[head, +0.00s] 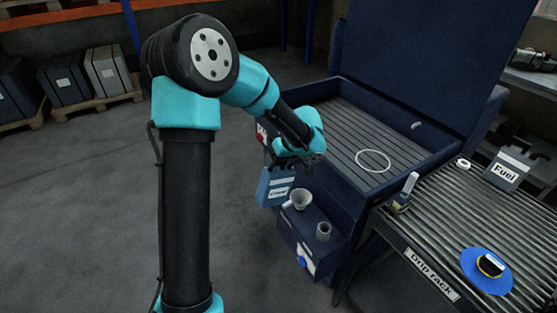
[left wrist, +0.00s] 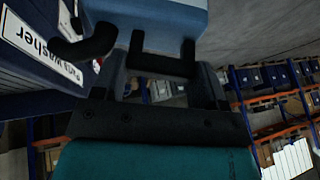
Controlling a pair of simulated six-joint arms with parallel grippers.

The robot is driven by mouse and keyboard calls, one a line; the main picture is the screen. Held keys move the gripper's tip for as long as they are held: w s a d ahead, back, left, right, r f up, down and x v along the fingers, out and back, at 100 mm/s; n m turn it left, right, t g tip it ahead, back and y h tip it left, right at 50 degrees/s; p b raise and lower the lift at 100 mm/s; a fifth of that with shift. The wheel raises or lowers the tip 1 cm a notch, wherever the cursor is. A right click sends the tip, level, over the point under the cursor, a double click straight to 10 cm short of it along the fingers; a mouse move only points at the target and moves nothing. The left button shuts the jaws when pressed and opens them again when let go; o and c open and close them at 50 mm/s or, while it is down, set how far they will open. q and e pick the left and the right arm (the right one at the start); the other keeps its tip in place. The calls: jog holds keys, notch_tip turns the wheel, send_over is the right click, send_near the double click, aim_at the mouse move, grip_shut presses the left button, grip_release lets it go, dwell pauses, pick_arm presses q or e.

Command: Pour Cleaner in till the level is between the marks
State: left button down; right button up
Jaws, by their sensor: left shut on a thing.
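My left gripper (head: 302,155) is shut on the handle of a blue jug (head: 275,186) with a white label too small to read surely. The jug hangs nearly upright, beside and a little left of a pale funnel-like cup (head: 298,199). The cup sits on the low dark blue ledge of the parts washer (head: 350,215). In the left wrist view the jug (left wrist: 160,14) fills the top, with the black fingers (left wrist: 163,65) at its dark handle. No level or marks can be made out. My right gripper is in neither view.
A short grey cylinder (head: 323,231) stands on the ledge. The slatted washer basin (head: 345,130) holds a white ring (head: 373,161). At right, the roller drip rack (head: 440,230) bears a brush (head: 405,192) and a blue disc (head: 487,270). A Fuel can (head: 507,170) stands behind.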

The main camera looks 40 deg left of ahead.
pick_arm(q)
jog(key=shift+w+r, duration=0.1)
jog(key=shift+r, duration=0.05)
dwell(0.7)
jog(key=shift+w+d+r+g+y, duration=0.15)
jog(key=shift+r+g+y, duration=0.2)
jog(key=shift+g, duration=0.15)
jog(key=shift+w+d+g, duration=0.1)
jog(key=shift+w+g, duration=0.2)
jog(key=shift+g, duration=0.2)
dwell(0.5)
